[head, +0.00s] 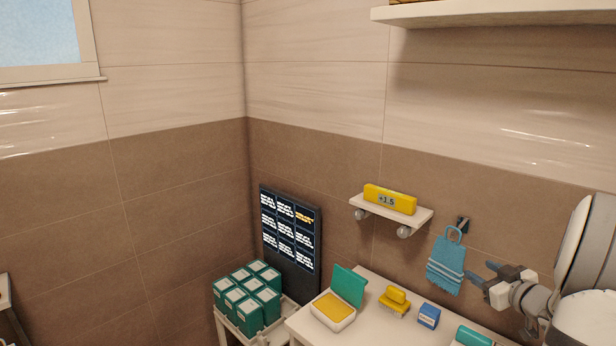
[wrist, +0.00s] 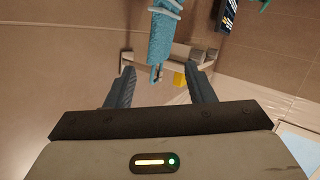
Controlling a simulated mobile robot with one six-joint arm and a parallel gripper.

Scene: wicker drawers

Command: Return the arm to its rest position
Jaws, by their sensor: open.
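My gripper (head: 480,272) is at the right of the head view, at the end of my arm. It is open, and I see nothing held in it. It is just right of a blue striped towel (head: 446,262) that hangs from a dark wall hook (head: 462,224). In the wrist view my gripper (wrist: 164,88) shows two spread dark fingers. The towel (wrist: 163,38) shows beyond them, near the top middle. I cannot tell whether a finger touches the towel.
A small wall shelf (head: 425,217) holds a yellow +1.5 block (head: 390,199). Below, a white table (head: 375,325) carries an open yellow-filled box (head: 334,311), a yellow brush (head: 394,301) and a blue box (head: 429,316). Green boxes (head: 248,313) and a dark text panel (head: 290,241) stand left.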

